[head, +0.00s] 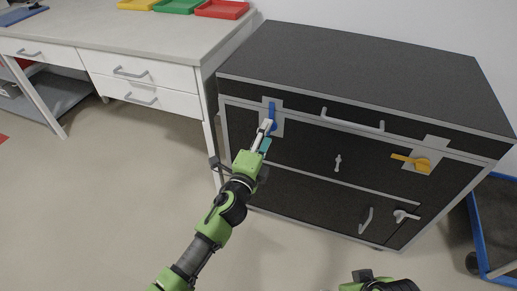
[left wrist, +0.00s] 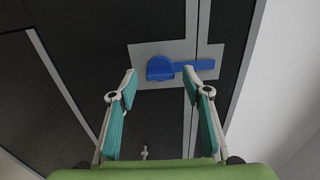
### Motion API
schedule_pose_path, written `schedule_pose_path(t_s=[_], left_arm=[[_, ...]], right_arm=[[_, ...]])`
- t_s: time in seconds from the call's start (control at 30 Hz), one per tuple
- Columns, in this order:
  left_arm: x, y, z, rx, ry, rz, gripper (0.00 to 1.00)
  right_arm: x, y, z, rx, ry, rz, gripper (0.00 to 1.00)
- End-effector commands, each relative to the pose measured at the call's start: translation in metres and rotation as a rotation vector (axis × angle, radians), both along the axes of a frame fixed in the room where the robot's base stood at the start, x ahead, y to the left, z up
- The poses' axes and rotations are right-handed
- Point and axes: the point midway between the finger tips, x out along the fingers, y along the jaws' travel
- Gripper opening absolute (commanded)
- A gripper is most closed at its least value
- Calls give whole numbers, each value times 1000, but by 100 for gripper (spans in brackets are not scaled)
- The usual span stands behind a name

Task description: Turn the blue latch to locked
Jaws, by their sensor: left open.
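The blue latch (head: 271,110) is on a pale plate at the upper left of the black cabinet's front. Its bar points upward in the head view, across the seam below the lid. In the left wrist view, the latch (left wrist: 160,68) shows a rounded knob with its bar pointing right. My left gripper (head: 268,131) is in front of the latch and hides its lower part. In the wrist view its fingers (left wrist: 160,84) are spread, with the knob seen between the tips. I cannot tell whether they touch it.
The black cabinet (head: 360,75) also has a yellow latch (head: 412,163) at right and a long grey handle (head: 352,121). A white-drawer bench (head: 130,35) with trays stands at left. A blue-framed cart (head: 480,235) is at right.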

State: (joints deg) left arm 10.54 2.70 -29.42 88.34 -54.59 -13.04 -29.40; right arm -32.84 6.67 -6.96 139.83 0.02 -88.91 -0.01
Motion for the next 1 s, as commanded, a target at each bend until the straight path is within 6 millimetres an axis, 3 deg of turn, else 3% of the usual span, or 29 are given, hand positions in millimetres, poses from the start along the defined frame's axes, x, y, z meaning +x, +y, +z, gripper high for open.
schedule_pose_path(t_s=[0.3,0.5,1.0], left_arm=[[-65,20,-2,1,4,-2,44],[-93,30,-1,1,3,0,44],[-102,33,-1,2,0,-1,44]], right_arm=[[0,-1,0,-3,1,1,63],[0,-1,0,-3,1,1,63],[0,-1,0,-3,1,1,63]])
